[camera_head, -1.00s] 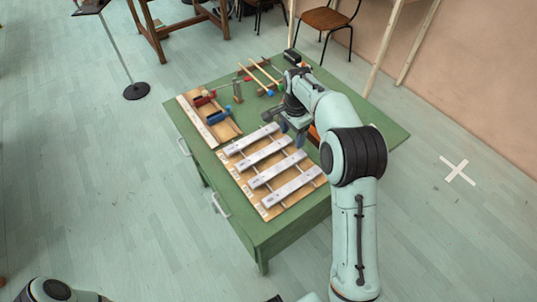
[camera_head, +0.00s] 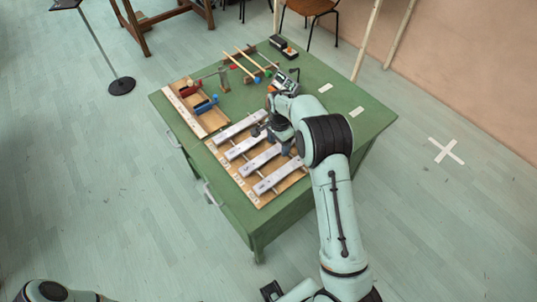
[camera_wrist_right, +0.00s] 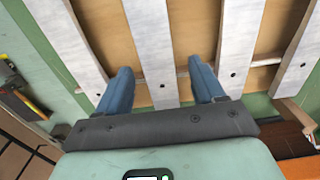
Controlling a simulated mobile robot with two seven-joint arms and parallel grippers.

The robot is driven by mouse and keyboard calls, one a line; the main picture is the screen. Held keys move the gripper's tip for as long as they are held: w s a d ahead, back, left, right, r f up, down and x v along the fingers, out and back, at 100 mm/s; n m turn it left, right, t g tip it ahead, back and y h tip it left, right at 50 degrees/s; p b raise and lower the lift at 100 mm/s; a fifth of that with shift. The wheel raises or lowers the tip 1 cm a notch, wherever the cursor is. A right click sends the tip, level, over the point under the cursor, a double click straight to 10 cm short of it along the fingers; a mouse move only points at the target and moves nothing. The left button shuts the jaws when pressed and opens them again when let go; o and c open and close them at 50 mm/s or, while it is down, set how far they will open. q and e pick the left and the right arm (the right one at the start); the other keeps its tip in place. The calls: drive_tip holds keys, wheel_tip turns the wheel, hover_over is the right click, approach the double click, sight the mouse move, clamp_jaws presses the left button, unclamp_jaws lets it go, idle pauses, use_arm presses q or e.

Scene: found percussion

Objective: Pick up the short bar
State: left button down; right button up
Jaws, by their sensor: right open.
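Several pale grey metal bars lie side by side across a wooden frame (camera_head: 221,152) on the green table. The far bar (camera_head: 238,127) looks slightly shorter than the near bar (camera_head: 278,180), but the difference is small. My right gripper (camera_head: 271,137) is over the right-hand ends of the middle bars, open and empty. In the right wrist view, its blue fingers (camera_wrist_right: 162,88) sit on either side of one bar (camera_wrist_right: 150,45), with neighbouring bars (camera_wrist_right: 240,45) outside them. I cannot tell whether the fingers touch it.
A wooden tray (camera_head: 214,121) with red and blue items stands at the table's left. Sticks (camera_head: 247,62) and a dark box (camera_head: 284,47) are at the back. The green table (camera_head: 350,90) is mostly clear on the right, with two pale labels.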

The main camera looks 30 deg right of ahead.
drive_tip(key=shift+f, duration=0.1)
drive_tip(key=shift+c, duration=0.3)
clamp_jaws()
